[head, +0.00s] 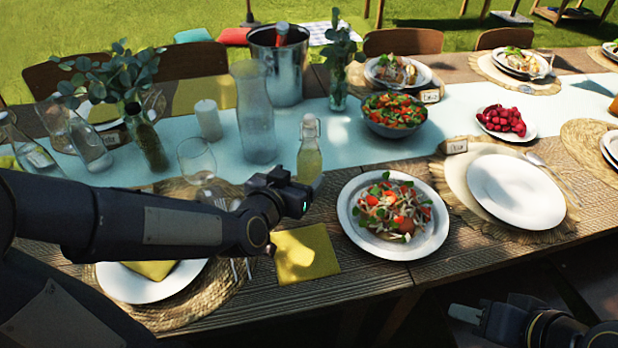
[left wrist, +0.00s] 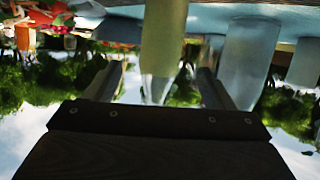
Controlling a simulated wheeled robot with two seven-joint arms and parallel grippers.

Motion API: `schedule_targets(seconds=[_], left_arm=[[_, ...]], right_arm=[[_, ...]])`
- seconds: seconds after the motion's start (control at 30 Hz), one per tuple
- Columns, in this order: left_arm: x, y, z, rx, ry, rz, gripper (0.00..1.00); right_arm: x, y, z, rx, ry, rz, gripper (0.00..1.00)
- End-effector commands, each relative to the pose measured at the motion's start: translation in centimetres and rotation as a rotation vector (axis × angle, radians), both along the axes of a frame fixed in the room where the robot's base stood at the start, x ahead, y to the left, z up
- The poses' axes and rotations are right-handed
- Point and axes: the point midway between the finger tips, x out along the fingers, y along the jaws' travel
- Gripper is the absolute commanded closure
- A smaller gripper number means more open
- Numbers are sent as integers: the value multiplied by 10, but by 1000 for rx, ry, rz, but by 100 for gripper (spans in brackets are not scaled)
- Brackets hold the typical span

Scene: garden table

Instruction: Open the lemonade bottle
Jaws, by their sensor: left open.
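The lemonade bottle (head: 309,163) stands upright on the table, a small clear bottle with pale yellow liquid and a swing-top stopper (head: 310,124) that looks closed. My left gripper (head: 300,199) is just in front of the bottle's lower part and partly covers its base. In the left wrist view, which is upside down, the bottle (left wrist: 165,35) shows between the two spread fingers (left wrist: 160,78); whether they touch it cannot be told. My right gripper (head: 472,312) is low at the right, away from the bottle and off the table's front edge; its jaws are unclear.
A tall glass carafe (head: 256,115) stands close left of the bottle, with a wine glass (head: 197,160) nearer. A plate of salad (head: 394,250) is at its front right. A yellow napkin (head: 304,254) lies in front. A metal bucket (head: 281,68) stands behind.

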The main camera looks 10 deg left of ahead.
Motion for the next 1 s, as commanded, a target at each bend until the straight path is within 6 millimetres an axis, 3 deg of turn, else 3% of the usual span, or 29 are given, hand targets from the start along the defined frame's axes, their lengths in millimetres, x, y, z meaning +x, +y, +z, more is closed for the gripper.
schedule_targets(seconds=[0.03, 0.23, 0.6, 1.0], left_arm=[[3, -4, -9, 23, -22, 3, 24], [20, -6, -13, 49, -57, 18, 24], [70, -16, -27, 46, -55, 17, 24], [80, -18, -29, 46, -56, 16, 24]], right_arm=[[0, 0, -8, 0, 0, 0, 64], [0, 0, -14, 0, 0, 0, 64], [0, 0, -25, 0, 0, 0, 64], [0, 0, -26, 0, 0, 0, 64]])
